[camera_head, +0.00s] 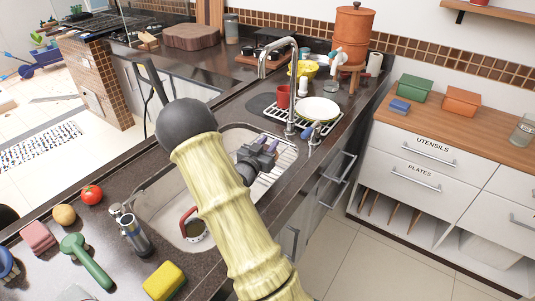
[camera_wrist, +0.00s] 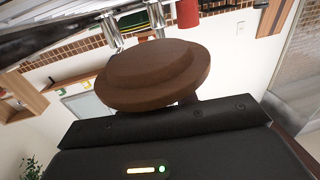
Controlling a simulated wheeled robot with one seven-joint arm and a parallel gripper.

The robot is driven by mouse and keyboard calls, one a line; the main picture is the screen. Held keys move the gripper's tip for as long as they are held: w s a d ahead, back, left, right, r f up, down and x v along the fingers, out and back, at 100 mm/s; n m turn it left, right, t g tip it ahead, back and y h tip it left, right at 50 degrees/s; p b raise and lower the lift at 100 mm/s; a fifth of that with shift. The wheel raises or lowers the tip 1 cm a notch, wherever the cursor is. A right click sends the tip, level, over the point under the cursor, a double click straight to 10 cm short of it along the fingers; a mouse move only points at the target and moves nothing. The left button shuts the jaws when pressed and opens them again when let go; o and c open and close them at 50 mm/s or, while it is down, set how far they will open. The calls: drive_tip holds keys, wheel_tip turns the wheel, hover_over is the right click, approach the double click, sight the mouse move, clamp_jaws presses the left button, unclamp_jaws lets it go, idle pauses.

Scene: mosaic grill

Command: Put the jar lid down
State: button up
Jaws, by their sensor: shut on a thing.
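The jar lid (camera_wrist: 150,80) is a round, stepped brown disc, seen large and close in the wrist view. My gripper (camera_wrist: 188,100) is shut on it, and the lid hides most of the fingers. In the head view my dark gripper (camera_head: 260,156) shows just right of my arm, over the sink area. I cannot make out the lid in that view. A clear glass jar (camera_head: 523,130) stands on the wooden counter at the far right edge.
The sink (camera_head: 160,205) holds a red-handled pan (camera_head: 193,228). Beyond it are a drying rack with a white plate (camera_head: 318,109), a red cup (camera_head: 283,97) and a tall tap (camera_head: 292,75). A tomato (camera_head: 91,194) and yellow sponge (camera_head: 164,281) lie nearer. The right wooden counter has bare patches.

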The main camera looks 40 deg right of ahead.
drive_tip(key=shift+f, duration=1.85)
drive_tip(key=shift+f, duration=0.1)
drive_tip(key=o, duration=1)
drive_tip(key=shift+c, duration=0.2)
drive_tip(key=shift+a, duration=0.2)
drive_tip(key=b+v, duration=0.1)
drive_tip(key=v, duration=1)
drive_tip(key=shift+s+a, duration=0.2)
drive_tip(key=shift+a, duration=0.15)
